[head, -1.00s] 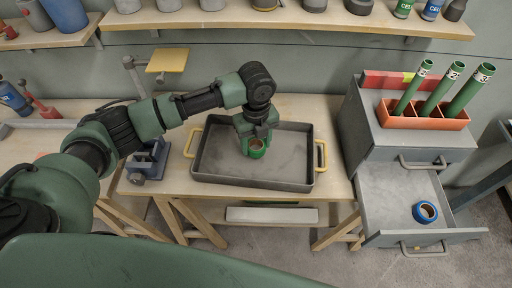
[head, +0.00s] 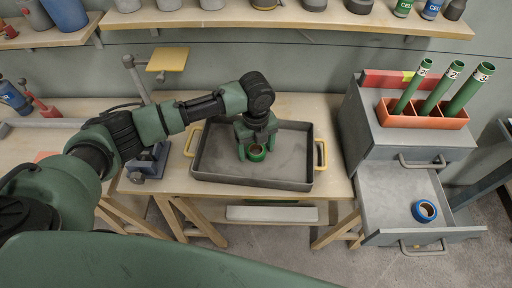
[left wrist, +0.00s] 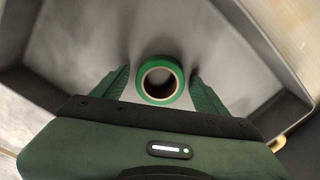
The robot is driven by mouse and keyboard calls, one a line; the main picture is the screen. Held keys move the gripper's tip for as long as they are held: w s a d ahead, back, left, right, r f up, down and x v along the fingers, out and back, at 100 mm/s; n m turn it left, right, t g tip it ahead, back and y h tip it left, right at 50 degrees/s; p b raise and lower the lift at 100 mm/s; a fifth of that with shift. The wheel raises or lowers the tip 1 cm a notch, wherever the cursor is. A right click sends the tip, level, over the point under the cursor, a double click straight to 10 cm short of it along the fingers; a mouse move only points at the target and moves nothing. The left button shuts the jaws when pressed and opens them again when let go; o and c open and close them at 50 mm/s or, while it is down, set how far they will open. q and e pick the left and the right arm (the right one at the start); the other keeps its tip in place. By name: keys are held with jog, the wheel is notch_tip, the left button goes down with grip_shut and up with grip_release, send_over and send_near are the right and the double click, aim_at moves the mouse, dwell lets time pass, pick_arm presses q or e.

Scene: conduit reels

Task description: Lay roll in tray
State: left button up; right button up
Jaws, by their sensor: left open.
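A green roll (head: 256,153) of tape lies in the grey metal tray (head: 215,172) on the wooden bench. In the left wrist view the roll (left wrist: 142,84) lies flat on the tray floor with its hole facing up. My left gripper (head: 254,148) is over the tray; in the left wrist view its fingers (left wrist: 160,85) are open on either side of the roll, with gaps between. A blue roll (head: 424,211) lies in the open grey drawer at the right. My right gripper is in neither view.
An orange holder (head: 435,116) with green tubes stands on the drawer cabinet (head: 415,150). A blue vise (head: 150,163) sits left of the tray. A shelf (head: 290,22) with jars and cans runs along the back. The tray has yellow handles at both ends.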

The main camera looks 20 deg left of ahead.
pick_arm(q)
notch_tip(320, 180, up, 12)
jog(key=b, duration=0.1)
jog(key=shift+b, duration=0.3)
dwell(0.5)
